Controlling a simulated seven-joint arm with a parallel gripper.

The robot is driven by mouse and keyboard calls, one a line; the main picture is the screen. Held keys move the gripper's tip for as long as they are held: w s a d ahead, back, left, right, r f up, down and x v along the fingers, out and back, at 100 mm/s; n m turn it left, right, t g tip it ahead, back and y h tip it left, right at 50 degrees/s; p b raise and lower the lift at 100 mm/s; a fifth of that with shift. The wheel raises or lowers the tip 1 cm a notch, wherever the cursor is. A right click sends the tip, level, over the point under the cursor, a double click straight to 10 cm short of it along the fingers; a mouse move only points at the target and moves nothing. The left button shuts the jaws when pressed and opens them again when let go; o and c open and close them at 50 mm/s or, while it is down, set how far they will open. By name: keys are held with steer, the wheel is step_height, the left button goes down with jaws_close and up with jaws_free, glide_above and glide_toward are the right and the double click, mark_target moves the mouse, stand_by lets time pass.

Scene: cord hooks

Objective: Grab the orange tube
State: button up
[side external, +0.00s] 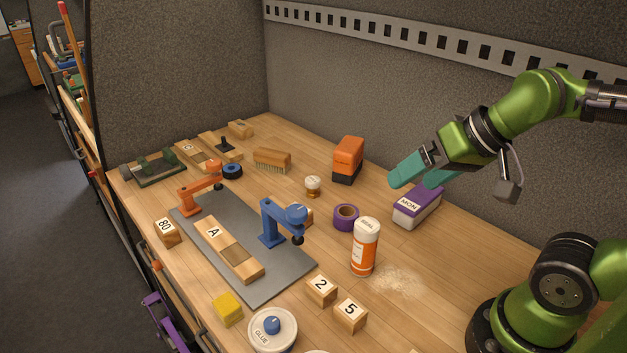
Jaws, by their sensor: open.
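The orange tube (364,248) stands upright on the wooden table, right of the middle. It is a cylinder with a white top and an orange lower part with a white label. My gripper (416,181) has teal fingers and is open and empty. It hangs above the table, up and to the right of the tube, near a purple and white box (417,206). The gripper and the tube are apart. The far finger is partly hidden behind the gripper's body.
Pale powder (398,279) lies right of the tube. A purple tape roll (345,217) and a blue hook (281,222) stand left of it. Number blocks 2 (321,290) and 5 (350,314) lie in front. An orange and black block (347,160) stands behind. A grey wall closes the back.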

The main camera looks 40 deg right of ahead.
steer(key=n+g+h, duration=0.2)
steer(key=n+g, duration=0.4)
steer(key=g, duration=0.1)
glide_toward(369, 227)
step_height(369, 227, down, 8)
steer(key=shift+w+f, duration=0.1)
steer(key=shift+w+d+f, duration=0.1)
steer(key=shift+w+f, duration=0.1)
steer(key=shift+f, duration=1.25)
steer(key=shift+w+d+f, duration=0.1)
steer(key=shift+w+f, duration=0.1)
steer(key=shift+f, duration=1.3)
steer(key=shift+r, duration=0.1)
steer(key=c, duration=1.3)
